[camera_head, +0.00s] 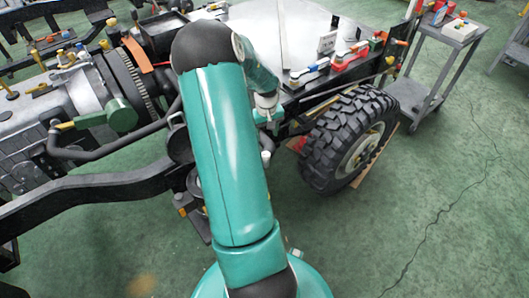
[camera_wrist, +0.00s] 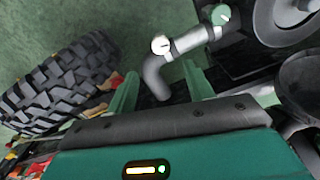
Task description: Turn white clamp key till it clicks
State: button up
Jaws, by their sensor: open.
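The white clamp key (camera_wrist: 160,45) shows in the wrist view as a small round white knob with a dark mark, on a light clamp band around a pipe (camera_wrist: 188,41). My gripper (camera_wrist: 160,68) is open, with one green finger on each side of the dark pipe elbow (camera_wrist: 154,78). The key lies just beyond the fingertips, between them in the picture, and I see no contact. In the head view my gripper (camera_head: 268,115) is beside the vehicle frame, partly hidden by my arm. A small pale knob below it may be the key.
A second, grey-green knob (camera_wrist: 220,14) sits farther along the pipe. A big black tire (camera_head: 345,135) stands right of my gripper. The frame rail (camera_head: 90,195) runs to the left. A grey cart (camera_head: 440,60) is at the upper right. Green floor is open at the lower right.

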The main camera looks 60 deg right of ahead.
aim_at(266, 154)
notch_tip(266, 154, down, 11)
jog(key=shift+r, duration=0.1)
dwell(0.3)
jog(key=c, duration=1)
